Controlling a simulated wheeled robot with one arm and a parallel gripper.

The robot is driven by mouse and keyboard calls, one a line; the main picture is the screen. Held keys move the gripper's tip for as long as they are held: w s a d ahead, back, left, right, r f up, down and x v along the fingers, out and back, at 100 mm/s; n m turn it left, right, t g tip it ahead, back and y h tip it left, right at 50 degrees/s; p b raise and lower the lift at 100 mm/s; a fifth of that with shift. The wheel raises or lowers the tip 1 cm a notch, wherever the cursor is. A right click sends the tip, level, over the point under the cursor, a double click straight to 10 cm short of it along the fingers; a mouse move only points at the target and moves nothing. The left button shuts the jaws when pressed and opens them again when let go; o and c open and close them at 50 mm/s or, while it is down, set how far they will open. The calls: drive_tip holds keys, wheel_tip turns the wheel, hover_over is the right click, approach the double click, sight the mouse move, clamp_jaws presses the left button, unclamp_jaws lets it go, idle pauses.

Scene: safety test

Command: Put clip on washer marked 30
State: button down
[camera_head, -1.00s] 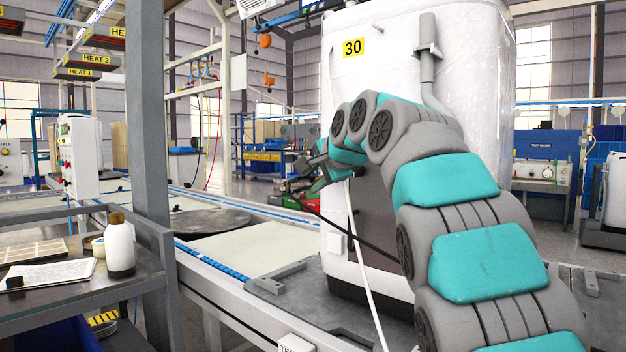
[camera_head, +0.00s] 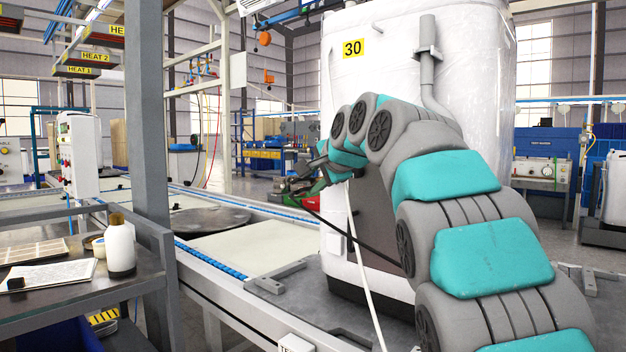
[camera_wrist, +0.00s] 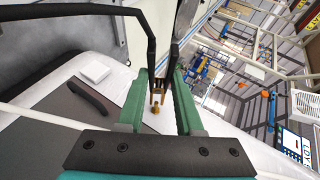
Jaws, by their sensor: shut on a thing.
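The washer marked 30 (camera_head: 470,60) is a large white drum-like machine with a yellow "30" label (camera_head: 352,49) high on its front. My gripper (camera_head: 308,172) is beside the washer's left front edge, below the label. It is shut on the clip, whose brass-coloured jaws (camera_wrist: 157,92) show between the long green pieces in the wrist view. The jaws appear apart from the washer's front face, though the gap is hard to judge. A black cable (camera_head: 355,238) runs from near the gripper across the washer's front. My arm hides part of that front.
A white hose (camera_head: 362,270) hangs down the washer's front. A grey pipe (camera_head: 427,60) runs up its body. A grey post (camera_head: 147,120) and a bench with a white bottle (camera_head: 120,248) stand at left. A pale flat panel (camera_head: 255,243) lies left of the washer.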

drive_tip(key=shift+w+d+p, duration=0.95)
drive_tip(key=shift+w+p, duration=0.2)
drive_tip(key=shift+w, duration=0.1)
idle(1.9)
drive_tip(key=shift+c, duration=2.4)
unclamp_jaws()
drive_tip(key=v, duration=0.7)
drive_tip(key=shift+s+d, duration=0.15)
drive_tip(key=shift+s, duration=0.2)
